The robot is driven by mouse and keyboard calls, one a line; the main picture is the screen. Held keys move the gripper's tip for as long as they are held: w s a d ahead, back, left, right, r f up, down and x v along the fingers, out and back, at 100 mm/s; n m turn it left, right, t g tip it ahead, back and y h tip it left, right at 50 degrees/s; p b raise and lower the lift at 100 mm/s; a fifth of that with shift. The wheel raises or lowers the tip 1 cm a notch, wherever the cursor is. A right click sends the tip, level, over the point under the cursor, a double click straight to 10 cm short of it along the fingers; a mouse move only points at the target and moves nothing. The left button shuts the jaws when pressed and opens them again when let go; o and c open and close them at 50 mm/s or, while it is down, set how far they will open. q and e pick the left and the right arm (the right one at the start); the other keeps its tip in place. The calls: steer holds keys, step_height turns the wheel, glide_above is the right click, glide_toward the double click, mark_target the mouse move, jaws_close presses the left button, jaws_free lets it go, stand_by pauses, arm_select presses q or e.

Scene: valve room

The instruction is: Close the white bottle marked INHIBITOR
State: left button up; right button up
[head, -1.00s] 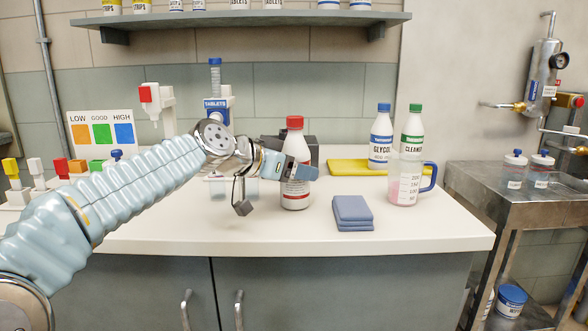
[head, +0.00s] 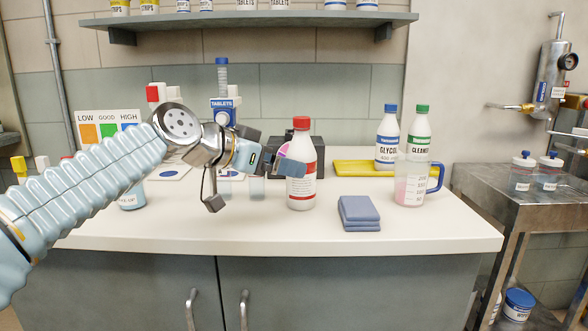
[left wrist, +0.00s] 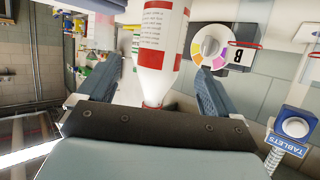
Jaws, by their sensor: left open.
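The white bottle (head: 302,190) with a red cap (head: 301,123) and a red-and-white label stands upright on the counter. Its label name is not readable. The cap sits on its top; how tight it is I cannot tell. My left gripper (head: 285,162) is open beside the bottle's left side, below the cap. In the left wrist view the bottle (left wrist: 160,50) appears between the spread fingers of the left gripper (left wrist: 155,85), its narrow end toward the palm. I cannot tell whether a finger touches it. My right gripper is not in view.
A colour-wheel device (left wrist: 210,45) stands just behind the bottle. A folded blue cloth (head: 358,212), a measuring jug (head: 411,185), a blue-capped bottle (head: 387,140) and a green-capped bottle (head: 420,130) are to the right. The counter front (head: 300,238) is clear.

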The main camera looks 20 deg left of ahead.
arm_select(q)
steer(key=v, duration=0.5)
stand_by(0.5)
